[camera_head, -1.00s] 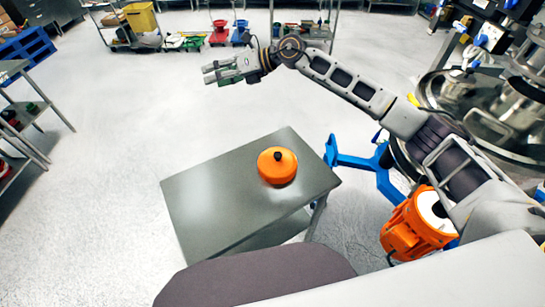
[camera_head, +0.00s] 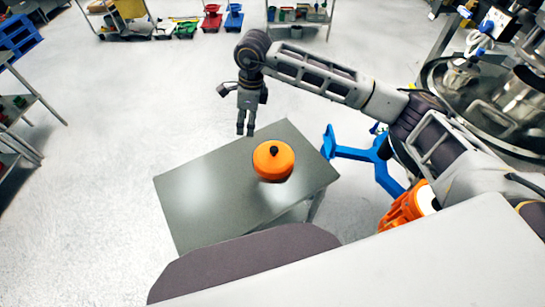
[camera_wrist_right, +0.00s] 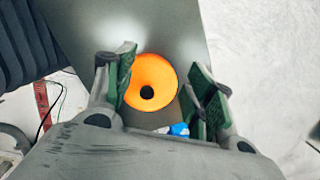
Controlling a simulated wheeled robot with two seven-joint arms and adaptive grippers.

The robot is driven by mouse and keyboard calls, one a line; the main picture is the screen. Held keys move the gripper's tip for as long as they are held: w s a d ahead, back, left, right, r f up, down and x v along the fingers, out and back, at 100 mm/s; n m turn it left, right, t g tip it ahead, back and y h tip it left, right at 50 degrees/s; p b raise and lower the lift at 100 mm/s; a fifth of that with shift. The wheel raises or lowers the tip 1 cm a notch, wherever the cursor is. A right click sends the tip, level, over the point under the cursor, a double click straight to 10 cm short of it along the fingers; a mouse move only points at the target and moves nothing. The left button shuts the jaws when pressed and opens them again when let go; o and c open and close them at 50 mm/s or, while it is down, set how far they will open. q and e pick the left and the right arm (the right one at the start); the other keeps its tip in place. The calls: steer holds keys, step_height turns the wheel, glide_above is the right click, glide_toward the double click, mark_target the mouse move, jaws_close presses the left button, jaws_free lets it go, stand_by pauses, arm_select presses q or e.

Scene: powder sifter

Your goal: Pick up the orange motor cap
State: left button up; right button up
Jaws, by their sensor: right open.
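The orange motor cap (camera_head: 273,163), a round cap with a black knob on top, sits on the small grey metal table (camera_head: 200,200). My right gripper (camera_head: 245,130) points down at the far side of the table, behind and a little left of the cap, apart from it. In the right wrist view the cap (camera_wrist_right: 152,84) shows between the two green-padded fingers of the right gripper (camera_wrist_right: 162,88), beyond their tips. The fingers are spread and hold nothing. My left gripper is not in view.
An orange motor (camera_head: 402,210) stands right of the table, by a blue stand (camera_head: 360,155) and large steel vessels (camera_head: 490,110). Shelves (camera_head: 20,120) are at the left edge. The floor left of the table is clear.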

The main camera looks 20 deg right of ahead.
mark_target(274, 149)
steer(key=s+d+g+h, duration=0.1)
steer(key=s+d+h, duration=0.1)
steer(key=d, duration=0.4)
steer(key=shift+n+h, duration=0.3)
steer(key=shift+h, duration=0.2)
steer(key=shift+a+f, duration=0.1)
steer(key=shift+s+d+f+p, duration=0.1)
steer(key=shift+d+f+p, duration=0.15)
steer(key=shift+f, duration=1.15)
steer(key=shift+d+f+p, duration=0.1)
steer(key=shift+f+p, duration=0.1)
steer(key=shift+f, duration=1.25)
steer(key=shift+s+d+f+p, duration=0.1)
steer(key=shift+d+f+p, duration=0.15)
steer(key=shift+f, duration=1.15)
steer(key=shift+a, duration=0.1)
steer(key=shift+s+d+f+p, duration=0.15)
steer(key=shift+f+p, duration=0.1)
steer(key=shift+f, duration=0.35)
steer(key=shift+w+d+f+p, duration=0.1)
steer(key=shift+f+p, duration=0.2)
steer(key=shift+f, duration=0.25)
steer(key=shift+s+d+f+p, duration=0.15)
steer(key=shift+f+p, duration=0.1)
steer(key=shift+f, duration=0.35)
steer(key=shift+w+d+f, duration=0.1)
steer(key=shift+w+f, duration=0.05)
steer(key=shift+f, duration=0.65)
